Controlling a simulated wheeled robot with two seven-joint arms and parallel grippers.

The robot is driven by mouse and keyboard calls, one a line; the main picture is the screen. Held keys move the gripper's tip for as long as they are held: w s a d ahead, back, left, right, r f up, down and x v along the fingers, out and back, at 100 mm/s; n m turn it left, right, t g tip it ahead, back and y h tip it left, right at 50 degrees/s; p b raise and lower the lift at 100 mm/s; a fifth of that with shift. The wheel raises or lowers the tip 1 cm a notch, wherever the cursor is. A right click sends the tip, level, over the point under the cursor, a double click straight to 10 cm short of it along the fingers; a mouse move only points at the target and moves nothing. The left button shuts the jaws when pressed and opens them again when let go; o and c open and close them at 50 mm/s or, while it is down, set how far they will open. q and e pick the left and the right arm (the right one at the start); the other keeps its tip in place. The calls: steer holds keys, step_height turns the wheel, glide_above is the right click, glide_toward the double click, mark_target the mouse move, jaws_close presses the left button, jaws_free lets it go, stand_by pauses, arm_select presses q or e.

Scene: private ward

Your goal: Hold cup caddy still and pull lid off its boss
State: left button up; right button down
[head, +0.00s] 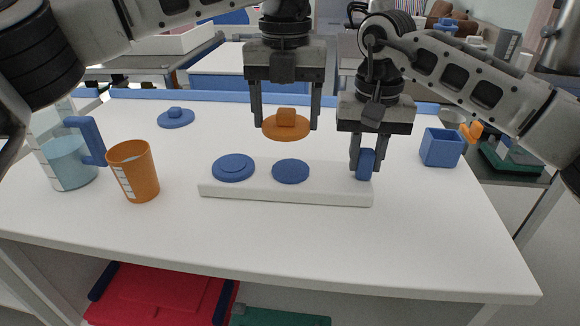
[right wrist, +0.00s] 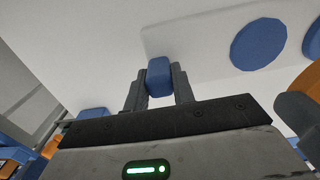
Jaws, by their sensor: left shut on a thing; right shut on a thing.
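The cup caddy is a long white base (head: 335,190) on the table, with a blue stepped disc (head: 233,167) at its left, a flat blue disc (head: 290,171) near its middle and an upright blue grip (head: 366,164) at its right end. My right gripper (head: 364,168) is shut on this blue grip, which also shows between the fingers in the right wrist view (right wrist: 159,76). My left gripper (head: 286,128) is shut on the orange lid (head: 286,130), a round disc with a square knob. The lid appears above and behind the caddy, apart from it.
An orange cup (head: 134,172) and a light blue mug (head: 68,163) with a dark blue handle stand at the left. A blue lid (head: 176,118) lies at the back left. A blue square container (head: 442,147) stands at the right. The table's front is clear.

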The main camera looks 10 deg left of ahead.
steer(key=shift+f, duration=0.2)
arm_select(q)
steer(key=a, duration=1.1)
steer(key=shift+a, duration=0.2)
arm_select(e)
steer(key=c, duration=1.1)
jaws_free()
steer(key=shift+r, duration=0.1)
